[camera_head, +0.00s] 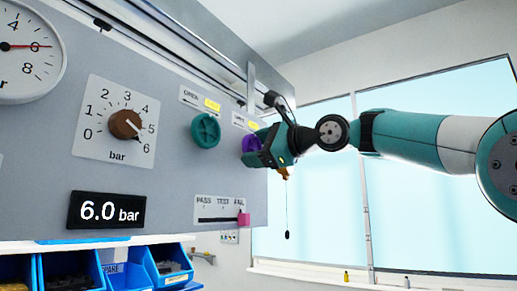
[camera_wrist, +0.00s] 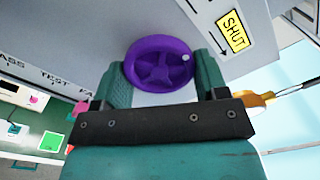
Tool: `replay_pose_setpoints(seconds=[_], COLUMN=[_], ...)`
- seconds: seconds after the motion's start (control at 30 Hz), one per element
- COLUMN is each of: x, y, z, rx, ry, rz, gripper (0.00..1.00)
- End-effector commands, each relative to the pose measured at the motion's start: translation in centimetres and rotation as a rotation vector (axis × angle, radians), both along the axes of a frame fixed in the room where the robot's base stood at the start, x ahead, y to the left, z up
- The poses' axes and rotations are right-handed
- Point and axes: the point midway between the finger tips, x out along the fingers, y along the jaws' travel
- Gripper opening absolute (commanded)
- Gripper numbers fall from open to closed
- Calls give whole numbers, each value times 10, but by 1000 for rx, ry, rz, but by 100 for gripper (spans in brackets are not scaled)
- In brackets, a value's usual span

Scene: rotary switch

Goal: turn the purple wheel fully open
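The purple wheel (camera_head: 250,143) is on the grey panel, at the right end of its face, partly hidden behind my gripper in the head view. In the wrist view the purple wheel (camera_wrist: 160,62) shows its spokes and a small pale dot at the upper right of its rim. My gripper (camera_wrist: 162,75) has its two teal fingers spread apart, one at the left and one at the right of the wheel. The right finger seems a little clear of the rim; contact at the left finger is unclear. A yellow SHUT label (camera_wrist: 232,32) with an arrow is beside the wheel.
A teal wheel (camera_head: 206,130) is left of the purple one. A brown knob (camera_head: 126,124) points near 5 to 6 on its dial, above a 6.0 bar display (camera_head: 107,211). A pink slider (camera_head: 244,219) is at FAIL, below my gripper. Blue bins (camera_head: 125,272) stand below the panel.

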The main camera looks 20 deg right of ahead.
Motion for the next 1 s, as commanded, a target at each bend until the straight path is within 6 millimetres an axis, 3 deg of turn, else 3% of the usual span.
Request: replay_pose_setpoints(seconds=[0.07, 0.47, 1.0], x=[0, 0, 0], y=[0, -1, -1], z=[0, 1, 2], rx=[0, -53, -417], ry=[-1, -41, -306], rz=[-1, -3, -2], gripper=[43, 43, 43])
